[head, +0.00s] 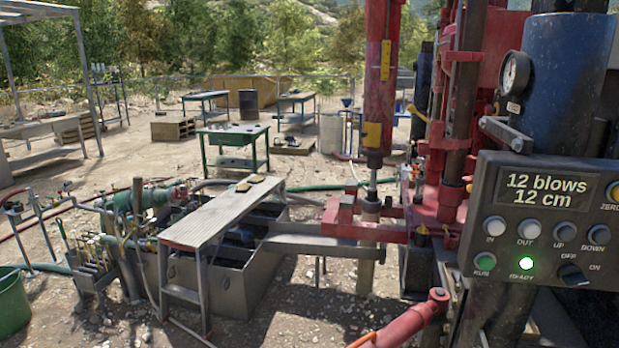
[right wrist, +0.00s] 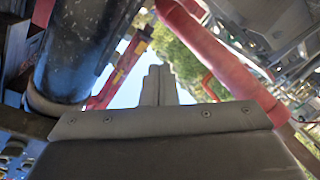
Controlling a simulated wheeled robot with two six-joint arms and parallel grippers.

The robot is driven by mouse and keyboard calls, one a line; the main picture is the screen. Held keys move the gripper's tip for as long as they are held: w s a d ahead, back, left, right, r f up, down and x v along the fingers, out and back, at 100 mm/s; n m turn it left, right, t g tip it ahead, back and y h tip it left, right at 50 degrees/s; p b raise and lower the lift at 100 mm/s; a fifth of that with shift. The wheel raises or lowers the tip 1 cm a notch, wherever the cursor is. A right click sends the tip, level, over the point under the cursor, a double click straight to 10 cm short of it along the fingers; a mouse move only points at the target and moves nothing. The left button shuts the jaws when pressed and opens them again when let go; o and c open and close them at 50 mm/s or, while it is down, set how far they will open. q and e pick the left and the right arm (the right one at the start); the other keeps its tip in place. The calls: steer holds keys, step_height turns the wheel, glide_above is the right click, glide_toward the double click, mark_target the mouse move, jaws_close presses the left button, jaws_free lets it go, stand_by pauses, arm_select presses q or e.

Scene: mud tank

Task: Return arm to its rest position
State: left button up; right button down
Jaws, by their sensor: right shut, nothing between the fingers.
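My right gripper (right wrist: 158,85) shows in the right wrist view, its two grey fingers pressed together with nothing between them. It stands against bright sky and trees, apart from the machine parts around it. In the head view neither of my grippers shows. The control panel (head: 548,215) is at the right of the head view, with a display (head: 548,190) reading "12 blows 12 cm". Its READY light (head: 525,263) glows green.
The red drill rig (head: 440,110) and a blue cylinder (head: 562,75) with a gauge (head: 514,73) stand at the right. In the right wrist view a dark cylinder (right wrist: 85,45) and a red pipe (right wrist: 225,65) flank the gripper. A mud tank (head: 245,285) stands left of centre.

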steer(key=s+f+m+g+b, duration=0.1)
steer(key=s+f+g, duration=0.3)
steer(key=f, duration=0.5)
steer(key=s+f+m+g, duration=0.2)
steer(key=s+f, duration=0.5)
steer(key=f, duration=0.3)
steer(key=s+a+f+m+g+b, duration=0.1)
steer(key=s+f+g, duration=0.2)
steer(key=s+f, duration=0.3)
steer(key=s+a+f+m+g+b, duration=0.1)
steer(key=s+f, duration=0.5)
steer(key=s, duration=0.9)
steer(key=s+a+f+m+g, duration=0.2)
steer(key=s+f+g, duration=0.3)
steer(key=s, duration=0.5)
steer(key=shift+s+a+f+m+g+b, duration=0.2)
steer(key=shift+a+f+m+g+b, duration=0.15)
steer(key=shift+f, duration=0.4)
